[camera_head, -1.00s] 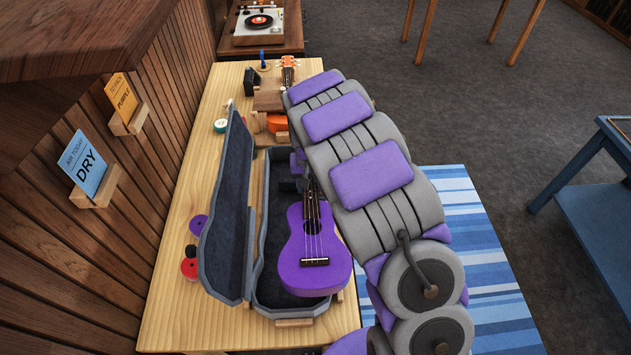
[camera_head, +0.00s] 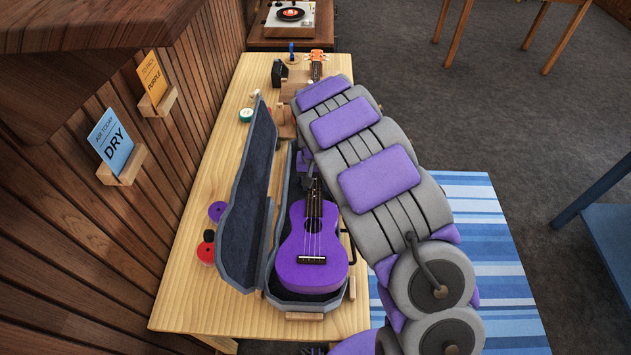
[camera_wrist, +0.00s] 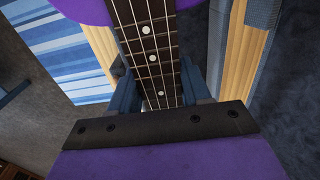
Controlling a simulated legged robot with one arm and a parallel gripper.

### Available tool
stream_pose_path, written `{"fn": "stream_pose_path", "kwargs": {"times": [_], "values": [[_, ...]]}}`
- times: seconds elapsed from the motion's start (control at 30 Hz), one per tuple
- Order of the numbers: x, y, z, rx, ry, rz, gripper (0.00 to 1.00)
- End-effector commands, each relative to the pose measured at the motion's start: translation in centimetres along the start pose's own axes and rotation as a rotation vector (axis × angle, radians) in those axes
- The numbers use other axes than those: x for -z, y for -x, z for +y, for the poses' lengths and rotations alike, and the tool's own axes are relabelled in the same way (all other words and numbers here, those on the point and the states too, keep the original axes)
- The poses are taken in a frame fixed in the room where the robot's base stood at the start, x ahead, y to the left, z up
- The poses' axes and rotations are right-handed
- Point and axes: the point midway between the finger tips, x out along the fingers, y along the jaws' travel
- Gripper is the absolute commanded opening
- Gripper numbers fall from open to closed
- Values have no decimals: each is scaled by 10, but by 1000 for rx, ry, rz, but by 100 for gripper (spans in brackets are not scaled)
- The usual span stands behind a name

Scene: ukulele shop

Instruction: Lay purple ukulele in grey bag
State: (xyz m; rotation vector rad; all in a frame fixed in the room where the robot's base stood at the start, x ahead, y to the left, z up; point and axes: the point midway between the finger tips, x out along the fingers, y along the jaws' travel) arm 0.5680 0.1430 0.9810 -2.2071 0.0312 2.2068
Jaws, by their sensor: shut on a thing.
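The purple ukulele (camera_head: 309,270) is over the open grey bag, its body at the near end and its neck pointing away. The grey bag (camera_head: 352,288) lies on the wooden table, its lid (camera_head: 246,205) standing open on the left. The ukulele's body overlaps the bag's hollow; I cannot tell whether it touches the lining. In the wrist view my gripper (camera_wrist: 160,92) is shut on the ukulele's neck (camera_wrist: 146,45), a finger on each side.
The wooden table (camera_head: 185,290) runs along the plank wall. A red spool (camera_head: 206,250) and a purple spool (camera_head: 217,211) lie left of the lid. An orange-headed ukulele (camera_head: 316,66) and a dark box (camera_head: 279,73) stand at the far end. A blue striped rug (camera_head: 480,230) lies right.

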Motion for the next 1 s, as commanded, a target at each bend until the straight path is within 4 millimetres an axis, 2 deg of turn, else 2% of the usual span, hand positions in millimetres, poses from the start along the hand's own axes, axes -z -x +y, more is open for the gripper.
{"fn": "stream_pose_path", "kwargs": {"times": [0.5,1.0], "values": [[-1,2,-9,0,0,0,0],[-1,2,-10,0,0,0,0]]}}
